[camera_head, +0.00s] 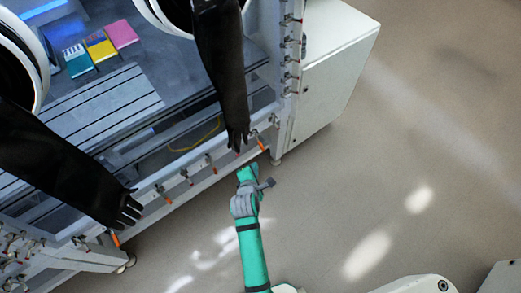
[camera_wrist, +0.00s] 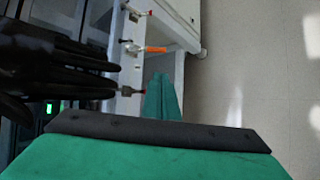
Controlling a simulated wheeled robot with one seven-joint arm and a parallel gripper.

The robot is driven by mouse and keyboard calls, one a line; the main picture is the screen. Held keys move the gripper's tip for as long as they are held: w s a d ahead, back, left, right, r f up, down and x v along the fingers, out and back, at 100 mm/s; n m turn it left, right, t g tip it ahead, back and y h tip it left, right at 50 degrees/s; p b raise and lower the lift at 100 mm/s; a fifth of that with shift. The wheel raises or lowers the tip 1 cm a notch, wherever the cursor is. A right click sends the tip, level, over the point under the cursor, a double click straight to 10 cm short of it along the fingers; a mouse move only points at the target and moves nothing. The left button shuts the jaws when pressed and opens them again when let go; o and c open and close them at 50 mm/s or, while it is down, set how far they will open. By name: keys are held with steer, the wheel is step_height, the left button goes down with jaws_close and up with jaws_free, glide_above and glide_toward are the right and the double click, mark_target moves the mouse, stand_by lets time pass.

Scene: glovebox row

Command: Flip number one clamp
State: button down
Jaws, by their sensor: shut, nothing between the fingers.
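Several small toggle clamps line the glovebox frame. One clamp with an orange handle (camera_head: 261,141) is near the frame's lower right corner; a clamp with an orange handle also shows in the wrist view (camera_wrist: 154,49). A clamp with a red tip (camera_wrist: 131,90) is nearer, left of my fingers. I see no numbers, so I cannot tell which clamp is number one. My green-sleeved gripper (camera_head: 247,172) is shut and empty, just outside the frame below that corner. Its green fingers (camera_wrist: 162,97) point toward the frame in the wrist view, apart from the clamps.
A black glove (camera_head: 222,70) hangs close to the corner clamps and partly covers the frame; it fills the left of the wrist view (camera_wrist: 50,65). Another glove (camera_head: 65,165) hangs at left. A white cabinet (camera_head: 335,65) stands at right. The floor (camera_head: 400,150) beyond is clear.

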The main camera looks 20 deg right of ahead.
steer(key=w+d+n, duration=0.1)
steer(key=w, duration=0.1)
glide_toward(261, 147)
steer(key=x, duration=0.6)
steer(key=shift+w+f, duration=0.15)
steer(key=shift+w, duration=0.05)
stand_by(0.3)
